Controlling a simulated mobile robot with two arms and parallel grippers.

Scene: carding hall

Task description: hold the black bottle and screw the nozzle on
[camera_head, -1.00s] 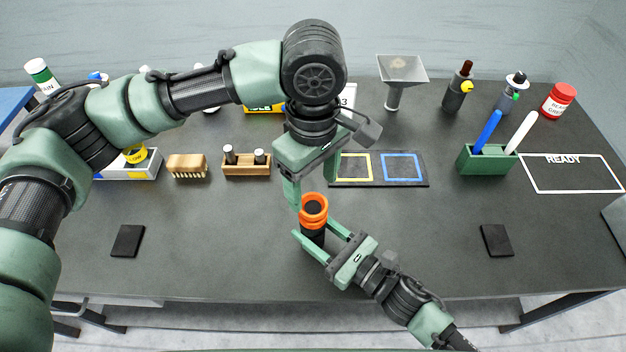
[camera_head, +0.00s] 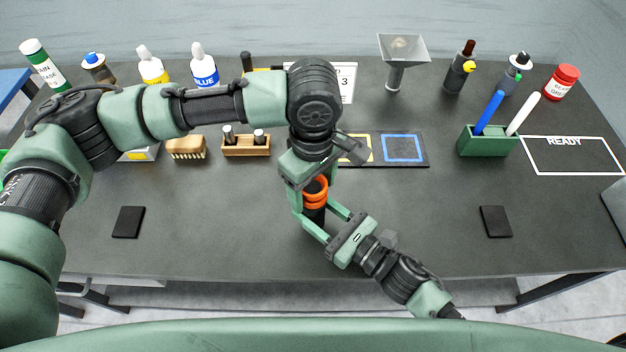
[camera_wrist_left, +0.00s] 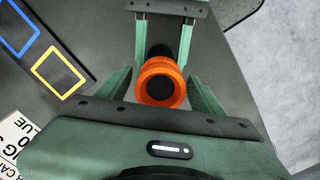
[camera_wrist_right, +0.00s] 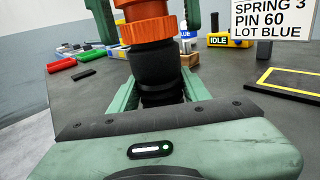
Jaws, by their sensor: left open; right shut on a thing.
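The black bottle (camera_wrist_right: 155,66) stands upright over the front middle of the table. The orange nozzle (camera_head: 316,192) sits on its top; whether its thread is engaged cannot be seen. In the right wrist view, the ribbed orange nozzle (camera_wrist_right: 150,28) shows above the bottle's shoulder. My right gripper (camera_head: 314,216) is shut on the bottle from the front right, below the nozzle. My left gripper (camera_head: 314,190) points down from above and is open. Its fingers stand on either side of the nozzle, with gaps showing in the left wrist view (camera_wrist_left: 160,82).
A dark mat with yellow and blue squares (camera_head: 403,148) lies behind the grippers. A green pen holder (camera_head: 487,140), wooden block (camera_head: 246,146) and brush (camera_head: 187,148) stand around. Bottles and a funnel (camera_head: 403,50) line the back. The front table surface is mostly clear.

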